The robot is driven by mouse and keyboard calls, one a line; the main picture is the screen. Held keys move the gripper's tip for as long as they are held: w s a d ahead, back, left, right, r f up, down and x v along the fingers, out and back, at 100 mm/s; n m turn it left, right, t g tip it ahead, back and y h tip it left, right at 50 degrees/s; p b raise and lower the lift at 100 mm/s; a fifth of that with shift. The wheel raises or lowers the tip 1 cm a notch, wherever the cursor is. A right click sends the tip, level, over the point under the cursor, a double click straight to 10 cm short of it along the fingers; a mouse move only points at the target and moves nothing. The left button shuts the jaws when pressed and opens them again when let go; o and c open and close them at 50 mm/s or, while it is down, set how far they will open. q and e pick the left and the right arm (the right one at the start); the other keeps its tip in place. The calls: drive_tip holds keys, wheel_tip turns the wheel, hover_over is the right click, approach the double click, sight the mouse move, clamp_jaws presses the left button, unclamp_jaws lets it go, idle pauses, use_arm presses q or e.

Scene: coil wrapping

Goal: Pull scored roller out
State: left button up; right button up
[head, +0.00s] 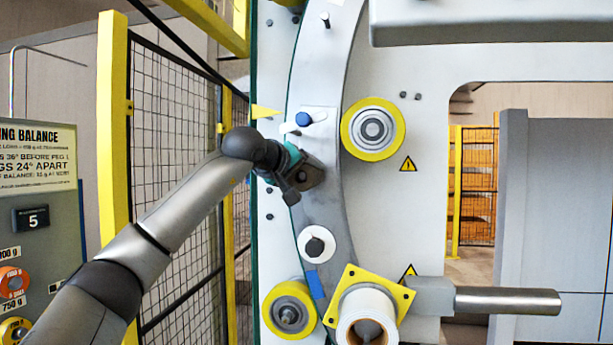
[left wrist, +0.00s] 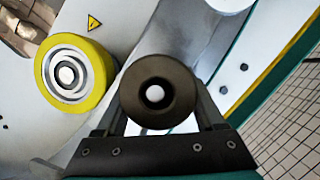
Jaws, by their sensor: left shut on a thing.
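My left gripper (head: 292,182) reaches in from the left to the grey curved ring (head: 337,215) of the machine. In the left wrist view its fingers (left wrist: 158,98) are shut on a dark round piece (left wrist: 134,98) with a pale centre. I cannot tell whether this piece is the scored roller, or whether it is still seated. A yellow-rimmed roller (head: 373,128) sits on the white panel right of the ring; it also shows in the left wrist view (left wrist: 44,75). Another yellow-rimmed roller (head: 289,310) is lower down. Scoring is not readable on either. My right gripper is not in view.
A white spool with a yellow square flange (head: 404,298) and a metal bar (head: 507,301) stick out at lower right. A yellow-posted mesh fence (head: 113,120) stands left, near my left arm. A sign board (head: 38,205) is at far left.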

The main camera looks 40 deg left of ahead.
sight(302, 177)
use_arm(q)
drive_tip(key=c, duration=0.4)
drive_tip(key=shift+s+d+b, duration=0.25)
drive_tip(key=shift+s+b, duration=0.05)
drive_tip(key=shift+s, duration=0.2)
drive_tip(key=shift+s+d+b, duration=0.25)
drive_tip(key=shift+s+b, duration=0.05)
drive_tip(key=shift+s, duration=0.2)
drive_tip(key=shift+s+d+b, duration=0.3)
drive_tip(key=shift+s+d, duration=0.05)
drive_tip(key=shift+s, duration=0.25)
drive_tip(key=shift+s+d+b, duration=0.25)
drive_tip(key=shift+s+d, duration=0.1)
drive_tip(key=shift+s, duration=0.25)
drive_tip(key=shift+s+d+b, duration=0.3)
drive_tip(key=shift+s+d, duration=0.3)
drive_tip(key=shift+s, duration=0.45)
drive_tip(key=shift+s+d+b, duration=0.25)
drive_tip(key=shift+s+d, duration=0.3)
drive_tip(key=shift+s, duration=0.55)
drive_tip(key=shift+s+d+b, duration=0.3)
drive_tip(key=shift+s+d, duration=0.3)
drive_tip(key=shift+s, duration=0.45)
